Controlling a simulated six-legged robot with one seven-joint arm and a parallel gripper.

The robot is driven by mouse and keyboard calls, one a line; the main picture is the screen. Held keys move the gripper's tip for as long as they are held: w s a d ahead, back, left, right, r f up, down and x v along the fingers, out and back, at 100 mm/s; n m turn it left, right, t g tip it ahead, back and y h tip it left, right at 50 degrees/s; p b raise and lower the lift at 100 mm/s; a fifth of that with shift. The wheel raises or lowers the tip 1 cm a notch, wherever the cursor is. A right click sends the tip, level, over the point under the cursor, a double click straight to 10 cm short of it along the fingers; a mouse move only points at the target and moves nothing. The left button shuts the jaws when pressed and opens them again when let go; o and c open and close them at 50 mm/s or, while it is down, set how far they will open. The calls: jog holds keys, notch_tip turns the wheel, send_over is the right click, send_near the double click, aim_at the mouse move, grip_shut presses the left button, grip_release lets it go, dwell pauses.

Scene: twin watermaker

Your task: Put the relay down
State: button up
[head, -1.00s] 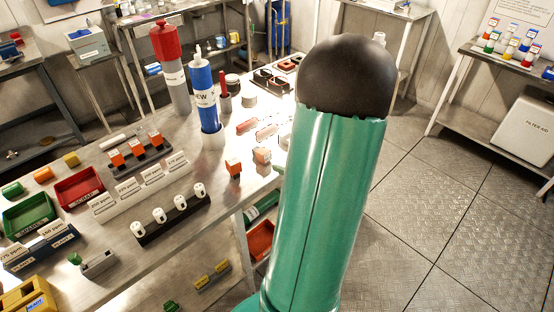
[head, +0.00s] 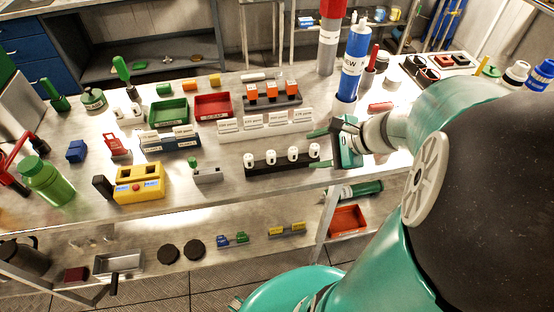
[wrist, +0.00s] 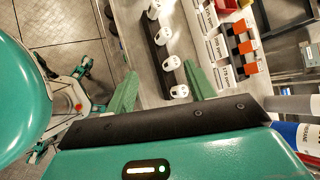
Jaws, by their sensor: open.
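My gripper (head: 319,148) is open over the right end of the black bar of white cylinders (head: 285,160). In the wrist view its two green fingers (wrist: 160,70) stand apart with no block held between them; the bar's white cylinders (wrist: 172,63) show beyond them. Three orange blocks that look like relays (head: 270,91) sit in a dark rack (head: 292,101); they also show in the wrist view (wrist: 247,47). I cannot tell which block is the task's relay.
White label cards (head: 265,125) stand behind the bar. The blue bottle (head: 355,62) and red-topped cylinder (head: 328,45) stand close behind my gripper. Red (head: 213,105) and green (head: 168,111) trays lie to the left. Some bare tabletop (head: 250,190) shows along the front edge.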

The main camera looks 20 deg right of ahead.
jog(key=s+a+r+n+g+h, duration=0.1)
jog(key=s+a+r+n+h, duration=0.1)
jog(key=a+n, duration=0.4)
jog(key=s+a+r+n+g+h, duration=0.1)
jog(key=s+a+r+n+h, duration=0.2)
jog(key=a+r+n, duration=0.4)
jog(key=s+n, duration=0.1)
jog(key=n, duration=0.5)
jog(key=shift+a+n+h, duration=0.3)
jog(key=shift+n, duration=0.1)
jog(key=shift+s, duration=0.1)
jog(key=c, duration=0.4)
jog(key=shift+a, duration=0.15)
